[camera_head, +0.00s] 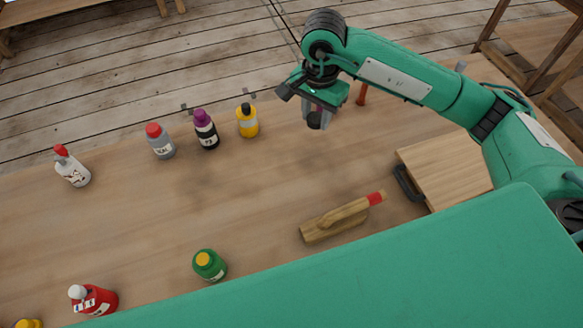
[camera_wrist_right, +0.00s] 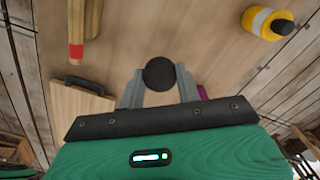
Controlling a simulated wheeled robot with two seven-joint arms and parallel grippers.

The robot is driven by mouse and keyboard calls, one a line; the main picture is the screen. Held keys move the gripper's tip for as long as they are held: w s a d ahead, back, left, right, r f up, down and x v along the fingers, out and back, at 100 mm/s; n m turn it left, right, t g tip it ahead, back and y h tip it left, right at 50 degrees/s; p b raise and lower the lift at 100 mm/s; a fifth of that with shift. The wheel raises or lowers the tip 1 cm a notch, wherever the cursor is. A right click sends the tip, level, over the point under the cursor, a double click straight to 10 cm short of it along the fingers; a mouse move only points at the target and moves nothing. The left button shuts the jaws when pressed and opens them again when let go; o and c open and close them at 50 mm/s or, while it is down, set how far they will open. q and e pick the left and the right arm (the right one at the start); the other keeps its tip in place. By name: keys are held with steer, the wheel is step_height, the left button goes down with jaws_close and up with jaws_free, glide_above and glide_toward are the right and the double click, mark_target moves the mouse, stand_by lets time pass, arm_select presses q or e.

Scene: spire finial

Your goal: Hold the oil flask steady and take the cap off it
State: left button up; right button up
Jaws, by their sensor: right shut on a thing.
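My right gripper (camera_head: 318,112) is in the upper middle of the head view, near the table's far edge. In the right wrist view its two grey fingers (camera_wrist_right: 159,90) are closed around a dark round thing (camera_wrist_right: 160,73), seen end-on. In the head view the dark end of this thing (camera_head: 315,121) points down between the fingers. The rest of it is hidden, so I cannot tell whether it is a cap alone or the capped oil flask. None of the standing bottles is clearly the oil flask. My left gripper is not in view.
Along the far side stand a yellow bottle (camera_head: 248,124), a purple-capped bottle (camera_head: 207,135), a red-capped grey bottle (camera_head: 162,146) and a white one (camera_head: 76,174). A green bottle (camera_head: 209,266) stands nearer. A wooden tool (camera_head: 333,222) and a handled board (camera_head: 445,170) lie right.

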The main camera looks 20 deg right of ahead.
mark_target(312, 170)
steer(key=shift+d+r+m, duration=0.1)
steer(key=shift+r+m, duration=0.1)
steer(key=shift+m, duration=0.2)
steer(key=shift+s+f, duration=0.1)
steer(key=shift+f, duration=0.05)
steer(key=shift+m, duration=0.3)
step_height(312, 170, down, 20)
steer(key=p, duration=0.5)
steer(key=shift+d, duration=0.1)
steer(key=shift+f+b, duration=0.1)
steer(key=shift+b, duration=0.2)
steer(key=o, duration=1.1)
